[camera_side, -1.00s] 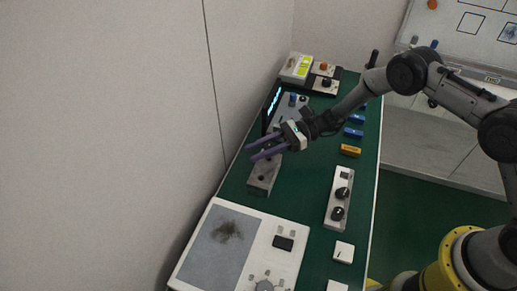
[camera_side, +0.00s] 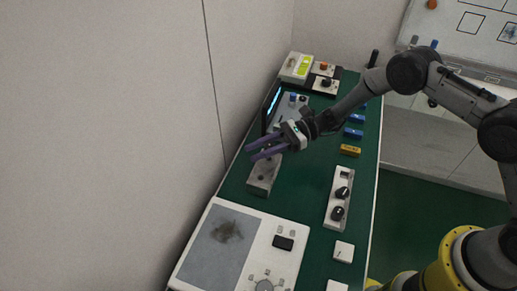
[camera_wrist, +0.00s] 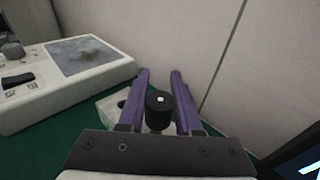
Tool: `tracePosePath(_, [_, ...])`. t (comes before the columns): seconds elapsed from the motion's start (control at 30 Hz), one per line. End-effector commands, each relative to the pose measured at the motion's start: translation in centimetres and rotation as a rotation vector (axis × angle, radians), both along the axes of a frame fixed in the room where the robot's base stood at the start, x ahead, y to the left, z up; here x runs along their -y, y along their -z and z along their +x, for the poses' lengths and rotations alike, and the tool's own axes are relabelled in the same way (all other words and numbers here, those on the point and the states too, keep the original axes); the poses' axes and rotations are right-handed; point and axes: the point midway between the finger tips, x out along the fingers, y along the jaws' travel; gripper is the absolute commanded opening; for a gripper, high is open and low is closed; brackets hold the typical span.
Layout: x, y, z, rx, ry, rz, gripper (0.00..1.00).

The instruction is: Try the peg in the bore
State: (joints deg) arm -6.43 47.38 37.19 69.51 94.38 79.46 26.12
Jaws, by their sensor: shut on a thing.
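My gripper (camera_side: 257,152) has two purple fingers and reaches in from the right, over the far end of a grey block (camera_side: 263,178) with dark round holes. A bit of paler stem shows below the head. The peg's lower end is hidden, so I cannot tell whether it is in a bore or above it. Part of a pale block (camera_wrist: 112,104) shows left of the fingers.
A white machine with a grey plate (camera_side: 211,248) stands at the near end of the green bench. A screen (camera_side: 271,106) stands by the wall behind the gripper.

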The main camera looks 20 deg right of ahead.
Motion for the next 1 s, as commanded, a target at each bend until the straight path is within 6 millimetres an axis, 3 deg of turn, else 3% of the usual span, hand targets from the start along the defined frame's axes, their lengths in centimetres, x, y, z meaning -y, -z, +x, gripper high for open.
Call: tracePosePath(1.0, [0.0, 1.3, 0.0, 0.001, 0.001, 0.000, 0.00])
